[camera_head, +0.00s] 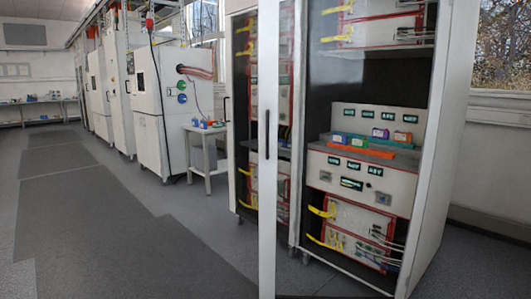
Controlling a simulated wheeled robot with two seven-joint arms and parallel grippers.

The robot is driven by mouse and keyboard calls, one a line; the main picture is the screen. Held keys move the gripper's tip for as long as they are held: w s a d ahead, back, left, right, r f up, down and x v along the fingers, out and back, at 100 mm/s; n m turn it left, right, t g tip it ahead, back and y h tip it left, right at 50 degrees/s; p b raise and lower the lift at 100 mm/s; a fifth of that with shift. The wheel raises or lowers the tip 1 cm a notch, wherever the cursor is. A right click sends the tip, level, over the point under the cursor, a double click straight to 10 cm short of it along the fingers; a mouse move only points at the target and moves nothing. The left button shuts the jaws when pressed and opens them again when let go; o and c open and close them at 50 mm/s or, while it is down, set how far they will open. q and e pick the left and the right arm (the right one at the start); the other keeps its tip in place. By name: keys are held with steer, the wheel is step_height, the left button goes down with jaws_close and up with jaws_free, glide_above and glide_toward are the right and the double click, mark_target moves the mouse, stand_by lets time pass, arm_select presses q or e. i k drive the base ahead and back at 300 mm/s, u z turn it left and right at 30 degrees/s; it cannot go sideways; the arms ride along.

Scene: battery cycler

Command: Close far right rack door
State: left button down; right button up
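The far right rack (427,170) is a tall white cabinet on the right, and its front is uncovered. Its door (267,215) stands open at the rack's left side and juts toward me, seen nearly edge-on. The door has a white frame with a dark vertical handle (267,134) at about mid-height, and a see-through pane. Neither of my grippers is in view.
Inside the rack, a shelf holds an orange tray (379,152) with small coloured blocks. Another rack (243,110) stands to the left, partly behind the door. A small table (205,132) and white cabinets (155,100) line the aisle. The grey floor (120,225) at left is clear.

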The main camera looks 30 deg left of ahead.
mark_target(268, 51)
steer(key=u, duration=0.55)
steer(key=i, duration=0.95)
steer(key=u, duration=0.35)
